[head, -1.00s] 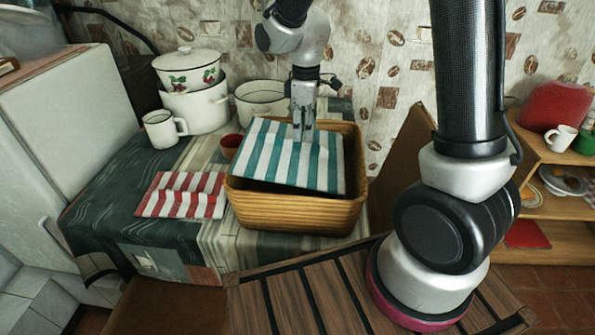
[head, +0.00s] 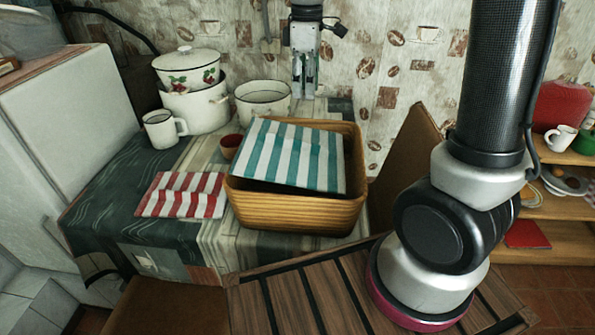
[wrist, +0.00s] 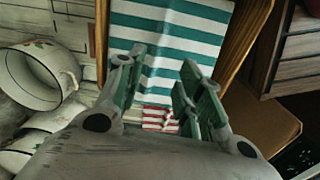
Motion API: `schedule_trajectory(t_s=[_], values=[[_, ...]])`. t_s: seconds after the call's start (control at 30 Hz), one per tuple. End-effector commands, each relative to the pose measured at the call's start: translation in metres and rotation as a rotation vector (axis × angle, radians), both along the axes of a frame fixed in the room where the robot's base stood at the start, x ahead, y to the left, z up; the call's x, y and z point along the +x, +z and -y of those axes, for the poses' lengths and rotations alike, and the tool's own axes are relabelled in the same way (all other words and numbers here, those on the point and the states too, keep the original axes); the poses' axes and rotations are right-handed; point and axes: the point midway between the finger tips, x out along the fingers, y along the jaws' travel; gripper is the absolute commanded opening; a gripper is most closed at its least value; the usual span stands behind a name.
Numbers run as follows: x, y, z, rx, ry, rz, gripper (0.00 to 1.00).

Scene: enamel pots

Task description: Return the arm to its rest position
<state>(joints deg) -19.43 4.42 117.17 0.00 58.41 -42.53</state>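My gripper (head: 304,88) is raised above the back of the table, higher than the wicker basket (head: 296,214). Its fingers hang down apart with nothing between them; the wrist view also shows the fingers (wrist: 158,92) spread. A teal-and-white striped cloth (head: 290,155) lies across the basket, partly inside it and tilted over its left rim. In the wrist view the same cloth (wrist: 170,40) lies below the fingers, clear of them. My arm's base stands on the slatted wooden surface at the right.
A red-and-white striped cloth (head: 181,194) lies left of the basket. A white mug (head: 164,129), a lidded pot (head: 187,68), an open pot (head: 263,100) and a small brown cup (head: 229,145) stand behind it. Shelves (head: 560,200) are at the right, a patterned wall behind.

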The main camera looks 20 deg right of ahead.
Motion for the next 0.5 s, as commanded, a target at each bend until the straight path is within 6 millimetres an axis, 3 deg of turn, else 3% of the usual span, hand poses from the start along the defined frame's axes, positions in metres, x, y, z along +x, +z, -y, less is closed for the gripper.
schedule_trajectory(t_s=[0.33,0.43,0.5], values=[[0.000,-0.001,0.000,0.000,-0.024,0.000,0.36],[0.000,-0.001,0.000,0.000,-0.111,0.001,0.36],[-0.011,-0.012,0.004,-0.011,-0.211,-0.024,0.36]])
